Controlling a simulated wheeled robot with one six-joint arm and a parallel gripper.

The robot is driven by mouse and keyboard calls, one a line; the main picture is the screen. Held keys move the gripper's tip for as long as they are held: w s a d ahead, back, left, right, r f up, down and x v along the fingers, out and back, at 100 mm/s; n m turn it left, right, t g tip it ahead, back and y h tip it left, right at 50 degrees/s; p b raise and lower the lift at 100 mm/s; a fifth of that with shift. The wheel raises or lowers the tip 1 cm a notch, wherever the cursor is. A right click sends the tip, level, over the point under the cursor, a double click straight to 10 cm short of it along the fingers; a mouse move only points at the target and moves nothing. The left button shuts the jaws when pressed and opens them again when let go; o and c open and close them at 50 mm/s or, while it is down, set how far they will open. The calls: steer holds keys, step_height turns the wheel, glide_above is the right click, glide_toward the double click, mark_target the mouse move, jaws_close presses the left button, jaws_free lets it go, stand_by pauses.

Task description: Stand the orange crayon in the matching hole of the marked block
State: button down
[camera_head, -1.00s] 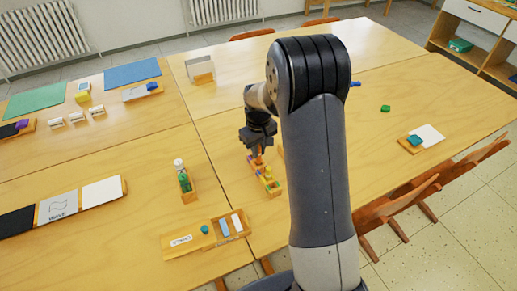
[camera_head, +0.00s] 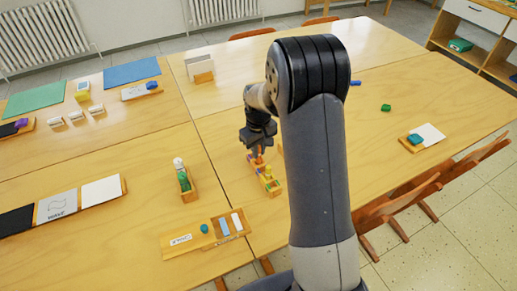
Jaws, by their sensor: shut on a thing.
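My gripper (camera_head: 258,140) points down over a small wooden block (camera_head: 271,188) on the table, left of my arm. The gripper is shut on the orange crayon (camera_head: 259,155), which hangs roughly upright below the fingers at the far part of the block. Small coloured pieces, among them yellow and green ones, show in the block. The hole under the crayon is too small to make out, and I cannot tell whether the crayon's tip is inside it. My arm hides part of the table to the right.
A wooden holder with green and white pieces (camera_head: 184,181) stands to the left. A wooden tray (camera_head: 180,240) with a label card and a box (camera_head: 230,226) lie nearer. A green piece (camera_head: 386,108) lies right of my arm. Bare table surrounds the block's left side.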

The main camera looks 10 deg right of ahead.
steer(key=shift+f+b, duration=0.75)
steer(key=shift+f, duration=0.3)
stand_by(1.7)
steer(key=c, duration=1.3)
jaws_free()
steer(key=shift+o, duration=0.2)
steer(key=shift+o, duration=0.9)
steer(key=shift+r+p, duration=2.1)
steer(key=shift+r, duration=0.95)
